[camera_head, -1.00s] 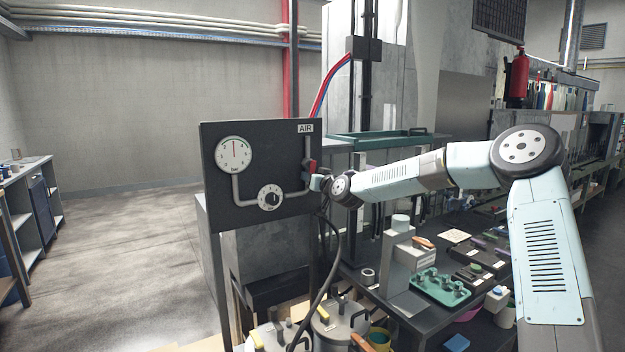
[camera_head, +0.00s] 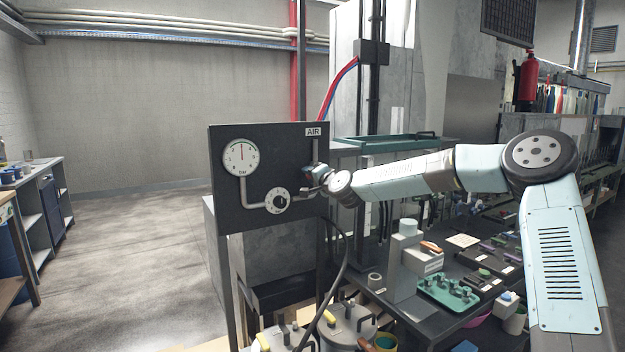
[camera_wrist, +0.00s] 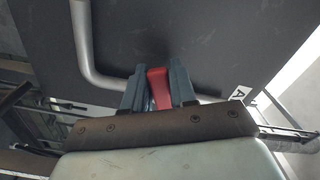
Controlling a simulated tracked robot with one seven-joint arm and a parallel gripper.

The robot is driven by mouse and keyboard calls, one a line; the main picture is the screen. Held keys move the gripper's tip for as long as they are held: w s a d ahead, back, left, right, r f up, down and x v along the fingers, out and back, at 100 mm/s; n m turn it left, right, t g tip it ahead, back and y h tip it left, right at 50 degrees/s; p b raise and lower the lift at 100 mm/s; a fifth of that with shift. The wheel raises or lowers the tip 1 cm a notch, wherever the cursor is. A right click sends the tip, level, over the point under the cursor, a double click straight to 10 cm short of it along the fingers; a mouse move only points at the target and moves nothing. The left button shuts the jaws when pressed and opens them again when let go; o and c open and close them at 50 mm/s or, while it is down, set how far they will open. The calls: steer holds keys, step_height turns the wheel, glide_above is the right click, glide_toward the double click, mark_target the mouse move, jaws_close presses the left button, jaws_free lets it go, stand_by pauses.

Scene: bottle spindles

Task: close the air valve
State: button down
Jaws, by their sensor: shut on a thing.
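The black air panel (camera_head: 228,190) stands left of my arm, with a round pressure gauge (camera_head: 241,157), a smaller dial (camera_head: 278,201), grey piping and an AIR label (camera_head: 313,131). My gripper (camera_head: 318,178) is at the panel's right side, at the valve below the label. In the wrist view, my gripper (camera_wrist: 159,88) has its two dark fingers on either side of the red valve handle (camera_wrist: 158,85) and is shut on it. The grey pipe (camera_wrist: 90,60) runs beside it. In the head view the handle is mostly hidden by my gripper.
A dark bench (camera_head: 405,303) below my arm holds a green tray (camera_head: 447,291), blocks and small parts. Metal pots (camera_head: 347,325) stand below the panel. A dark hose (camera_head: 343,265) hangs from the panel. Open floor (camera_head: 130,260) lies to the left.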

steer(key=m, duration=0.1)
steer(key=r+m, duration=0.1)
steer(key=m, duration=0.3)
steer(key=shift+w+d+r, duration=0.1)
steer(key=shift+d+r, duration=0.1)
steer(key=shift+r, duration=0.05)
stand_by(0.4)
steer(key=c, duration=1.2)
jaws_free()
steer(key=shift+o, duration=1)
steer(key=shift+a, duration=0.2)
steer(key=v, duration=1.4)
